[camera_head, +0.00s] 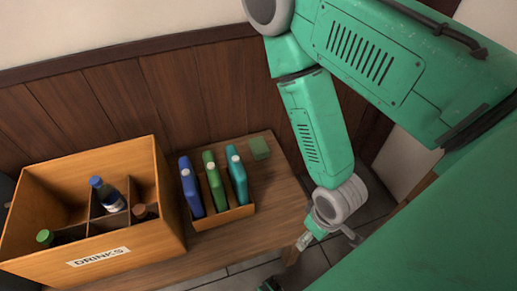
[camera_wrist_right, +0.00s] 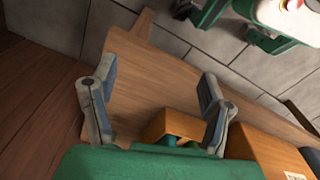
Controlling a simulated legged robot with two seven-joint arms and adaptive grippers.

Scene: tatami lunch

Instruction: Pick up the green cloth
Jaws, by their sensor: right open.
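The green cloth (camera_head: 260,148) is a small folded block lying flat on the wooden table (camera_head: 279,184), near the wall, right of the bottle holder. My right gripper (camera_head: 329,239) is at the table's right end, in front of and to the right of the cloth, and apart from it. In the right wrist view its two fingers (camera_wrist_right: 155,92) are spread wide with nothing between them. I cannot make out the cloth in that view. My left gripper is in neither view.
A small holder (camera_head: 223,217) with blue, green and teal bottles stands left of the cloth. A large wooden drinks crate (camera_head: 165,232) with bottles is farther left. The wood-panelled wall (camera_head: 190,88) rises behind. The table is bare around the cloth's front and right.

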